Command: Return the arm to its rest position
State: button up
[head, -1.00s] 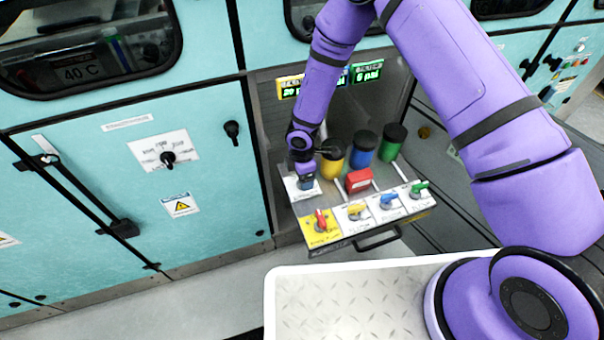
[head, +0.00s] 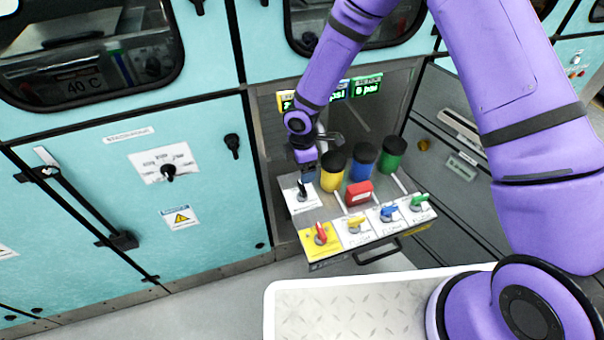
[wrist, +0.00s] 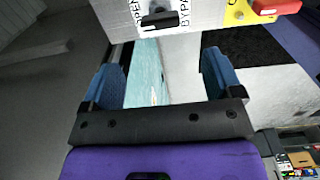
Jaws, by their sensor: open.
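My purple arm (head: 333,70) reaches forward over a grey control panel. My gripper (head: 306,168) is small in the head view, just above a black switch (head: 302,190) on a white label at the panel's left end. In the wrist view my gripper (wrist: 163,75) shows two blue fingers wide apart with nothing between them. The black switch also shows in the wrist view (wrist: 159,18), beyond the fingertips and apart from them.
Coloured knobs, red (head: 320,234), yellow (head: 354,227), blue (head: 388,214) and green (head: 419,202), line the panel's front. A red block (head: 358,193) and black-lidded yellow, blue and green canisters stand behind. Teal cabinets (head: 100,240) fill the left.

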jog(key=shift+r, duration=0.35)
jog(key=shift+d+r, duration=0.1)
jog(key=s+d+r+m+t+h, duration=0.15)
jog(key=d+r+m, duration=0.5)
jog(key=r, duration=0.85)
jog(key=s+d+r+m+t, duration=0.15)
jog(key=d+r+m, duration=0.25)
jog(key=d+r, duration=0.85)
jog(key=s+d+r+m, duration=0.2)
jog(key=s+r+m, duration=0.1)
jog(key=s+r, duration=0.2)
jog(key=s+d+r+m+t+y, duration=0.1)
jog(key=s+d+r+m, duration=0.2)
jog(key=s+r, duration=0.3)
jog(key=s+d+r+m+t, duration=0.1)
jog(key=s+r+m, duration=0.4)
jog(key=s, duration=0.7)
jog(key=shift+s+d+r, duration=0.25)
jog(key=shift+d+r, duration=0.2)
jog(key=shift+d, duration=0.4)
jog(key=shift+y, duration=0.25)
jog(key=shift+c, duration=0.2)
